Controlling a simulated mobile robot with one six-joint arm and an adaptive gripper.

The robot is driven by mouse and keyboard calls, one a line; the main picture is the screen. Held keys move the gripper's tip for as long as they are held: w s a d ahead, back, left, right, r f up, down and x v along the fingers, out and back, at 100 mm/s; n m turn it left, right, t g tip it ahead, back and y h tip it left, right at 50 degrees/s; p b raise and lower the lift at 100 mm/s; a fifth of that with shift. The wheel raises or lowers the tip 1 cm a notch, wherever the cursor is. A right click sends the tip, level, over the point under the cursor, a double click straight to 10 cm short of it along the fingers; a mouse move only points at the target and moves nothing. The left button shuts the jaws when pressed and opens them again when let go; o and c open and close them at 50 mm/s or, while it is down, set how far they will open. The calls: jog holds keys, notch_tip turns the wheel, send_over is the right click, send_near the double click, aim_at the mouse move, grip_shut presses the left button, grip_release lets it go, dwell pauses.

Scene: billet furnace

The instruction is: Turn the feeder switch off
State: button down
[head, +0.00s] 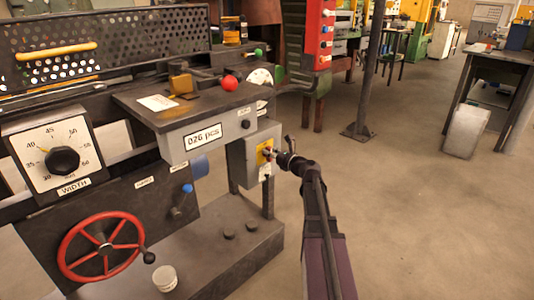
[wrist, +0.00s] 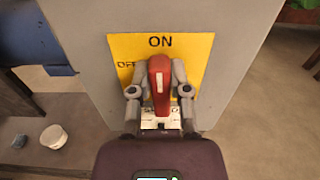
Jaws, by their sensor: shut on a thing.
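The feeder switch has a red handle (wrist: 159,78) on a yellow plate (wrist: 118,47) marked ON at the top and OFF at the left. The handle stands upright, with its tip just below the word ON. My gripper (wrist: 160,92) is shut on the red handle, one finger on each side. In the head view my gripper (head: 279,158) reaches from the right to the yellow plate (head: 263,155) on the side of the grey box (head: 241,151). The gripper hides most of the switch there.
A counter reading "026 pcs" (head: 205,137) is left of the switch box. A red ball knob (head: 229,84) stands on the tabletop above. A red handwheel (head: 104,247) and white cup (head: 165,278) are lower left. Open floor (head: 420,210) lies to the right.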

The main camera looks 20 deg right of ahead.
jog(key=shift+s+a+n, duration=0.15)
jog(key=shift+a+n, duration=0.05)
jog(key=shift+n, duration=0.1)
jog(key=n, duration=0.4)
jog(key=a+n, duration=0.1)
jog(key=n, duration=0.3)
jog(key=f+n+b, duration=0.1)
jog(key=n, duration=0.3)
jog(key=shift+s+a+f+n, duration=0.1)
jog(key=shift+s+a+n, duration=0.1)
jog(key=shift+s+n, duration=0.15)
jog(key=n, duration=0.4)
jog(key=shift+f+b, duration=0.25)
jog(key=shift+b, duration=0.05)
jog(key=shift+n, duration=0.25)
jog(key=c, duration=0.6)
grip_release()
jog(key=shift+w, duration=0.1)
